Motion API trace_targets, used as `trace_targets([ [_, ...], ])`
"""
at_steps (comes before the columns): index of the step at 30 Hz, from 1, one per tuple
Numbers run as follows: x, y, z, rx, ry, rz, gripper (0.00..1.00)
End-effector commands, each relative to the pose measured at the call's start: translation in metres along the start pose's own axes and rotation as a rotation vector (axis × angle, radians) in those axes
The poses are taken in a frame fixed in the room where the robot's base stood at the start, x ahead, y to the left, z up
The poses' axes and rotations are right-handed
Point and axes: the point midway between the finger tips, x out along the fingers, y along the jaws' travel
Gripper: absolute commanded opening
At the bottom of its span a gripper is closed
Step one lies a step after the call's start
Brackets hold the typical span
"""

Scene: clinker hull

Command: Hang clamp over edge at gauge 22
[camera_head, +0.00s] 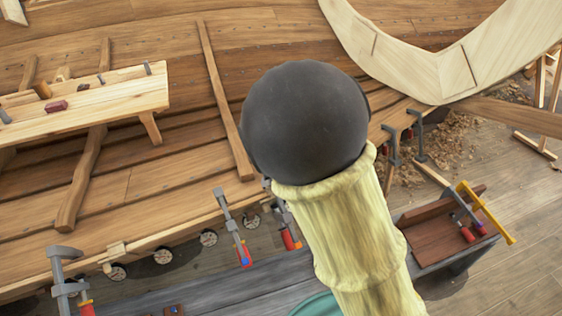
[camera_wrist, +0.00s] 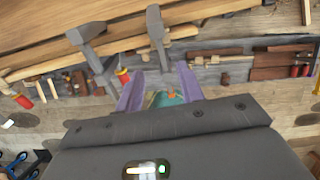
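Several grey bar clamps with red handles hang along the hull's lower plank edge in the head view, one at the centre-left (camera_head: 235,235) and one at the far left (camera_head: 65,275). Several round dial gauges (camera_head: 208,238) sit along that edge; their numbers are not legible. In the wrist view my gripper (camera_wrist: 160,82) has its two purple fingers spread apart. A grey clamp (camera_wrist: 157,30) stands just beyond and between the fingertips; no finger visibly closes on it. A second clamp (camera_wrist: 92,50) is to its left. In the head view my arm hides my gripper.
A wooden bench (camera_head: 90,105) with small tools stands at the left. A tray (camera_head: 430,245) with tools and a yellow clamp (camera_head: 485,212) are at the right. A grey worktop (camera_head: 220,295) runs below the hull edge. Curved timber (camera_head: 400,60) fills the upper right.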

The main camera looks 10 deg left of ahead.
Motion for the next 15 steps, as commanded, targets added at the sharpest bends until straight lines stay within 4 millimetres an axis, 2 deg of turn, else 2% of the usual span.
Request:
trace_targets([
  [1,-0.013,0.001,0.002,-0.001,-0.003,0.002,0.38],
  [6,-0.036,0.001,0.001,-0.001,-0.002,0.001,0.38],
  [15,-0.042,0.000,0.000,0.001,0.001,0.000,0.38],
])
